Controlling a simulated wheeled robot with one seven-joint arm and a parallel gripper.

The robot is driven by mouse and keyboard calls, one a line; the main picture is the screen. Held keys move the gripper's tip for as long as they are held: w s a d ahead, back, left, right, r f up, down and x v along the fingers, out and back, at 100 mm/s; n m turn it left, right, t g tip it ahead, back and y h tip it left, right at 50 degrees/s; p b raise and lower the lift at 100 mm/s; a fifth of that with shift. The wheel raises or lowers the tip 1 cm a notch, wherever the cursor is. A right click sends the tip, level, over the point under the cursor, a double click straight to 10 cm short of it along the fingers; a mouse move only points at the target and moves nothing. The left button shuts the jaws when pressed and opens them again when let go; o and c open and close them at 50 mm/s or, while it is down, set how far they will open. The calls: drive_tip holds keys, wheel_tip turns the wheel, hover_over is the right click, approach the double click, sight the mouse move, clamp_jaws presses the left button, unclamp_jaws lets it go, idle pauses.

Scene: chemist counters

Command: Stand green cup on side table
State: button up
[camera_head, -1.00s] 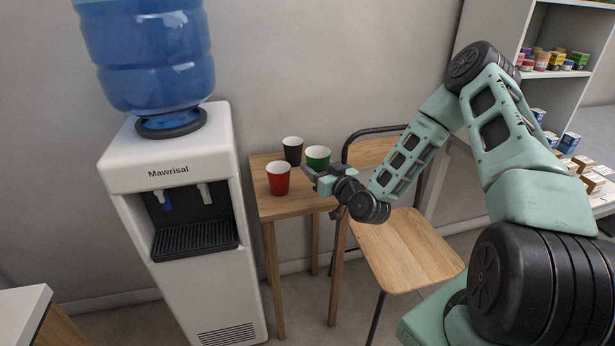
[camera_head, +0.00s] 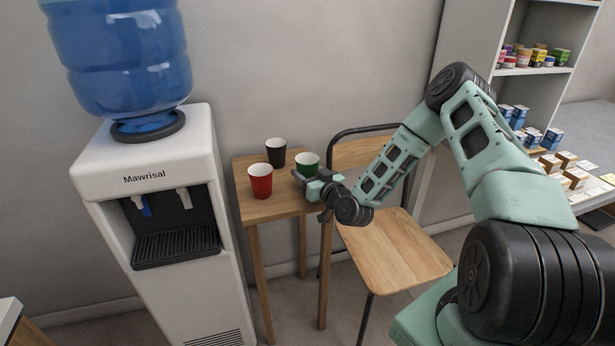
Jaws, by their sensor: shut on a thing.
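The green cup (camera_head: 308,161) is upright at the right back part of the small wooden side table (camera_head: 264,212), its lower part hidden behind my gripper. My gripper (camera_head: 302,177) is at the table's right edge, shut on the green cup. Whether the cup's base touches the tabletop is hidden. A red cup (camera_head: 260,182) stands at the table's front left. A black cup (camera_head: 276,153) stands at the back, left of the green cup.
A white water cooler (camera_head: 150,180) with a blue bottle (camera_head: 120,60) stands left of the table. A wooden chair (camera_head: 390,250) with a dark frame is close at the right, under my arm. Shelves with small boxes (camera_head: 535,58) are at the far right.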

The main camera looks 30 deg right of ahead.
drive_tip(key=shift+f, duration=0.6)
drive_tip(key=shift+f, duration=0.2)
drive_tip(key=o, duration=1)
drive_tip(key=shift+c, duration=0.2)
drive_tip(key=shift+r, duration=0.15)
